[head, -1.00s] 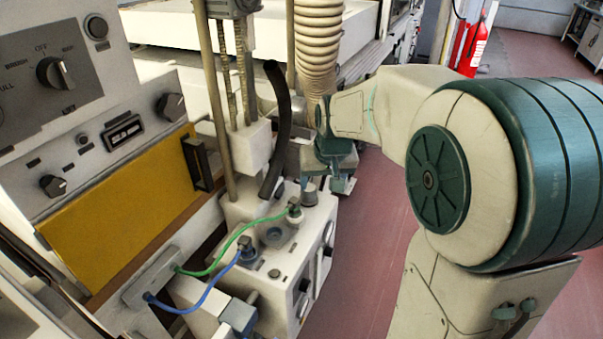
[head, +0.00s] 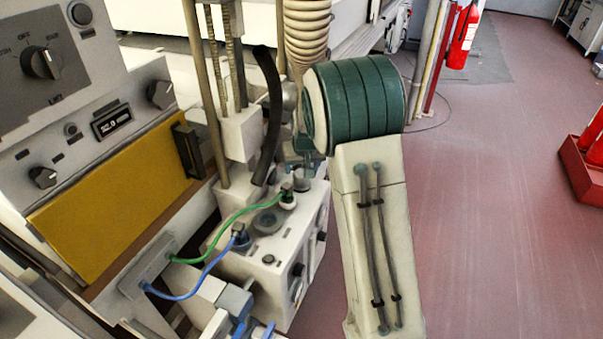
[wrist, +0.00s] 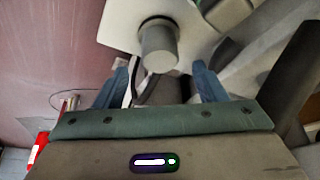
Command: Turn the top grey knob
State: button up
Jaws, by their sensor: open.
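The top grey knob (wrist: 159,45) stands up from the top face of the white box in the wrist view. It is a short grey cylinder on a dark ring. My gripper (wrist: 160,66) is open, with one blue finger on each side of the knob's near end. I cannot tell whether either finger touches it. In the head view the grey knob (head: 302,183) is small, on the white box's (head: 262,283) top near its back right. My arm hides most of the gripper there.
Green (head: 225,222) and blue (head: 195,293) cables plug into the box top. A black curved hose (head: 270,110) and a ribbed duct (head: 306,35) rise close behind. A control panel with a yellow plate (head: 115,200) is at left. Red floor (head: 480,220) is open at right.

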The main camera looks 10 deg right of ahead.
aim_at(301, 173)
jog(key=shift+x, duration=2.6)
jog(key=c, duration=1)
